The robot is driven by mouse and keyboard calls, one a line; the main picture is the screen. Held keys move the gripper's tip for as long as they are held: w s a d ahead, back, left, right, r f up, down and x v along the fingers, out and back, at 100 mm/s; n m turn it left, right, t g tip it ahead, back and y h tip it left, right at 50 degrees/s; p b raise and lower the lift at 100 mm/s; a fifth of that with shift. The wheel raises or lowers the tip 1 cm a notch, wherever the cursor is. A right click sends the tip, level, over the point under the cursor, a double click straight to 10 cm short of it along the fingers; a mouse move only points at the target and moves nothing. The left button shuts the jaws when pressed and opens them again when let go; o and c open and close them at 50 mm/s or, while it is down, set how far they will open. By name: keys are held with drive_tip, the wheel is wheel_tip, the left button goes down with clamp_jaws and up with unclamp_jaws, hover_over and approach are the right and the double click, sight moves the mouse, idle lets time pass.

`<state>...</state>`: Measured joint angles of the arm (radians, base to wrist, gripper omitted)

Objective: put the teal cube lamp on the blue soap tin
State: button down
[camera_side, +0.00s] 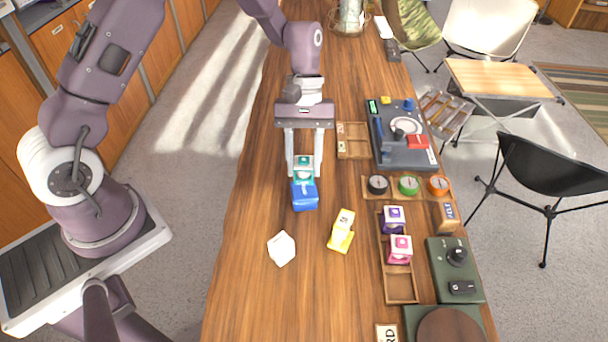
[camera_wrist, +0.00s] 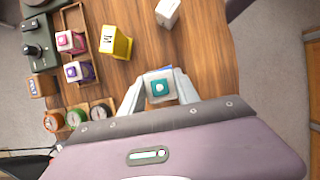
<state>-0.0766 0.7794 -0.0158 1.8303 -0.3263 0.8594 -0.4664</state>
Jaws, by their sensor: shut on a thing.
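The teal cube lamp (camera_side: 303,166) is between the fingers of my gripper (camera_side: 302,170), which is shut on it. It also shows in the wrist view (camera_wrist: 160,87), between the fingertips. In the side view the blue soap tin (camera_side: 305,196) is directly below the lamp. The lamp's lower edge meets the tin's top in the picture, but I cannot tell whether they touch. In the wrist view the lamp and my gripper hide most of the tin.
A wooden tray (camera_side: 401,287) holds purple and pink cubes. Three round dials (camera_side: 408,186) and a grey panel (camera_side: 404,155) are at right. The table left of the tin is clear.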

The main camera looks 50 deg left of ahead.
drive_tip(key=shift+f, duration=1.7)
drive_tip(key=shift+f, duration=0.15)
drive_tip(key=c, duration=0.9)
unclamp_jaws()
drive_tip(key=v, duration=1.2)
wheel_tip(320, 180, up, 7)
drive_tip(key=m+t, duration=0.2)
hover_over(304, 174)
drive_tip(key=w+a, duration=0.1)
drive_tip(key=a, duration=0.3)
drive_tip(key=s+r+m+t+y, duration=0.1)
drive_tip(key=s+r+m+t, duration=0.2)
drive_tip(key=s, duration=0.7)
drive_tip(key=s+r+m+t+y, duration=0.2)
drive_tip(key=s+r+m+t, duration=0.1)
drive_tip(key=s, duration=0.7)
wheel_tip(304, 174, up, 2)
drive_tip(key=shift+s+a+r+m+t, duration=0.1)
drive_tip(key=shift+s+a+m+t, duration=0.1)
drive_tip(key=shift+a+m+t, duration=0.25)
